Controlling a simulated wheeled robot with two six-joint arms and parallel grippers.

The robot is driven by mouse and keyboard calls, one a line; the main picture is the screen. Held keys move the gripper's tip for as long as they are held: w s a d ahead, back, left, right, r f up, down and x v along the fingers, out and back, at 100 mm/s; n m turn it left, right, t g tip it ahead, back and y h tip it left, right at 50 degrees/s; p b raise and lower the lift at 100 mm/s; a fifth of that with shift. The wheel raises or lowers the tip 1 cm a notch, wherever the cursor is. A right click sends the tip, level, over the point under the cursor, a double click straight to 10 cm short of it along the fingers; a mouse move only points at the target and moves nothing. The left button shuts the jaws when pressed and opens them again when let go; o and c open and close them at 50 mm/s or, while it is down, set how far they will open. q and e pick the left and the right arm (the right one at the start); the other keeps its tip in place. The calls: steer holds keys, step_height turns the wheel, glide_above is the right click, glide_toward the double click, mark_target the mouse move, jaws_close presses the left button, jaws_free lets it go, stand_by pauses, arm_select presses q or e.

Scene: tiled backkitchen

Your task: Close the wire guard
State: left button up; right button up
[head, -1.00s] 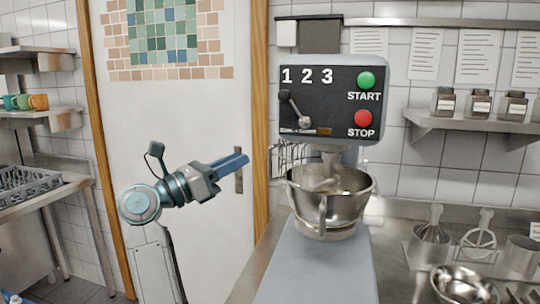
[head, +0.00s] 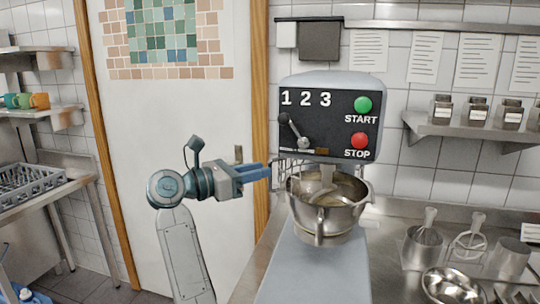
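The wire guard (head: 288,168) is a set of thin metal bars on the left side of the mixer (head: 350,82), beside the bowl and below the control panel. It stands out to the left, and the front of the bowl (head: 328,218) is uncovered.
A white door (head: 165,120) is behind my arm. A shelf with jars (head: 475,130) hangs at the right.

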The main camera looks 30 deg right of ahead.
mark_target(271, 164)
steer(key=shift+s+d+p, duration=0.1)
steer(key=shift+d+p, duration=0.5)
steer(key=shift+d, duration=1.4)
jaws_close()
